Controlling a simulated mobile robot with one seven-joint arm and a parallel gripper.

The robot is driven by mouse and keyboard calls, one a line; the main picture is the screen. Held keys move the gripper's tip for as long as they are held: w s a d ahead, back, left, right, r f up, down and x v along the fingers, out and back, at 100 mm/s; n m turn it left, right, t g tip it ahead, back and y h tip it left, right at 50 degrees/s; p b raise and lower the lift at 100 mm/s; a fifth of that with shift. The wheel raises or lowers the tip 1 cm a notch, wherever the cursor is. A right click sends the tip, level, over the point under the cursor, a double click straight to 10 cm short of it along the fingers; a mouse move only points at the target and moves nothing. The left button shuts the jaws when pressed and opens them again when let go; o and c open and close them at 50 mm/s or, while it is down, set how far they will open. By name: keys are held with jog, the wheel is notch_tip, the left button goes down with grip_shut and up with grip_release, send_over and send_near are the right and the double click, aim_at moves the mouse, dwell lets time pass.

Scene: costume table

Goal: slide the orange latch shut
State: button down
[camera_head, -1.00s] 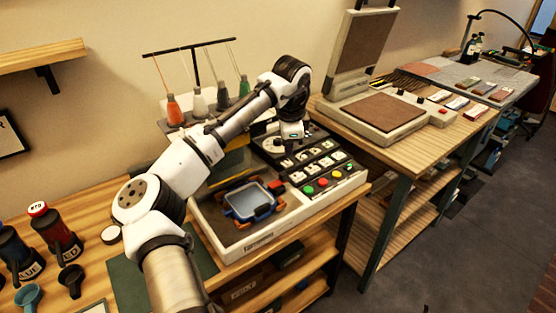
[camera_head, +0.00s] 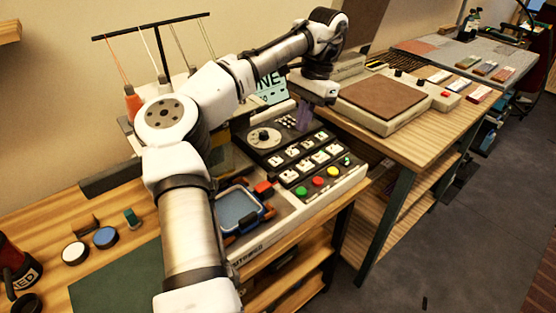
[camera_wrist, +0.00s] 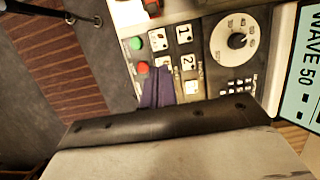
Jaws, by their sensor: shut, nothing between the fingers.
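The blue hoop frame (camera_head: 239,208) lies at the front left of the embroidery machine in the head view. Small orange parts sit on its edges, one at its right corner (camera_head: 269,212); I cannot tell which is the latch or whether it is shut. My gripper (camera_head: 303,116) is shut and empty, its purple fingers above the back right of the control panel, away from the hoop. In the wrist view the gripper fingers (camera_wrist: 158,90) point toward the panel's buttons.
The machine's control panel (camera_head: 306,160) has a dial, white keys and coloured buttons. A heat press (camera_head: 385,107) stands on the right table. Thread cones stand behind my arm. Jars and lids (camera_head: 105,237) lie at left. A gap separates the tables.

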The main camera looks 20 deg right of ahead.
aim_at(273, 174)
jog(key=shift+s, duration=0.1)
jog(key=x, duration=0.9)
jog(key=shift+a, duration=0.15)
jog(key=a, duration=0.1)
jog(key=a+p, duration=0.1)
jog(key=shift+s+a+f, duration=0.35)
jog(key=shift+s+a, duration=0.05)
jog(key=shift+s+a+f+p, duration=0.15)
jog(key=shift+s+a+p, duration=0.15)
jog(key=shift+a, duration=0.2)
jog(key=shift+s+a+p, duration=0.15)
jog(key=shift+a+p, duration=0.2)
jog(key=shift+a, duration=0.15)
jog(key=shift+s+a+p, duration=0.15)
jog(key=shift+a+p, duration=0.15)
jog(key=shift+a, duration=0.25)
jog(key=shift+d, duration=0.1)
